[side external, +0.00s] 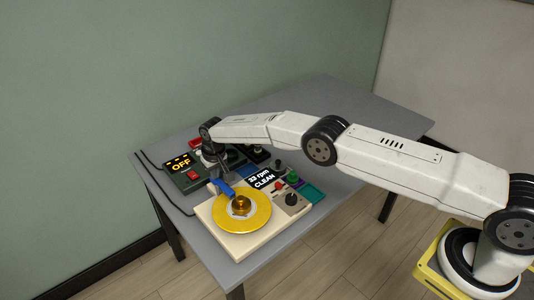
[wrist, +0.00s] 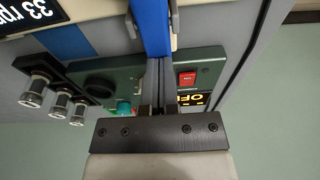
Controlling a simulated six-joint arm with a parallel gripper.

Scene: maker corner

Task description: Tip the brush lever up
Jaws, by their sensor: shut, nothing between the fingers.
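The blue brush lever (side external: 224,188) lies over the left rear part of a yellow disc (side external: 262,212) on a cream machine (side external: 238,250). It slopes, with its upper left end near my gripper (side external: 214,172). In the wrist view the blue lever (wrist: 151,28) runs down from the top edge, between two grey posts, to my fingertips (wrist: 158,66). My fingers are shut and empty. The fingertips are right at the lever's end in the picture; I cannot tell whether they touch it. The machine's display (side external: 261,180) reads "33 rpm CLEAN".
A dark green box (side external: 190,185) with an "OFF" display and a red switch (wrist: 187,78) stands behind the machine, close to my gripper. Several small knobbed parts (wrist: 57,103) stand nearby. The grey table (side external: 300,100) is bare at its far right.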

